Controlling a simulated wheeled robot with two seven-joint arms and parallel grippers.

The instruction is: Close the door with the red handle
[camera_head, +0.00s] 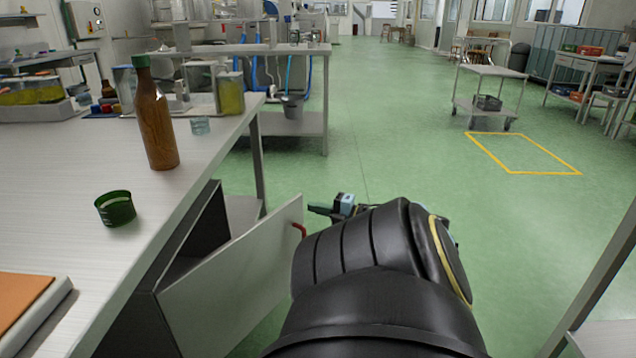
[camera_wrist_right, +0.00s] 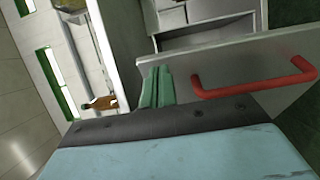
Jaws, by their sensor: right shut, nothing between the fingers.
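The grey door (camera_head: 232,285) stands open, swung out from the cabinet under the steel bench (camera_head: 190,222). Its red handle (camera_head: 300,230) shows near the door's far edge in the head view, partly hidden by my right arm. In the right wrist view the whole red bar handle (camera_wrist_right: 250,88) crosses the door's face (camera_wrist_right: 225,62). My right gripper (camera_head: 318,210) is close to the door's free edge. Its green fingers (camera_wrist_right: 156,86) are shut and empty, left of the handle in the wrist view and not around it. I cannot tell whether they touch the door. My left gripper is out of view.
The green floor (camera_head: 400,150) ahead is clear. A trolley (camera_head: 490,90) stands farther back. A table leg (camera_head: 600,275) rises at the right.

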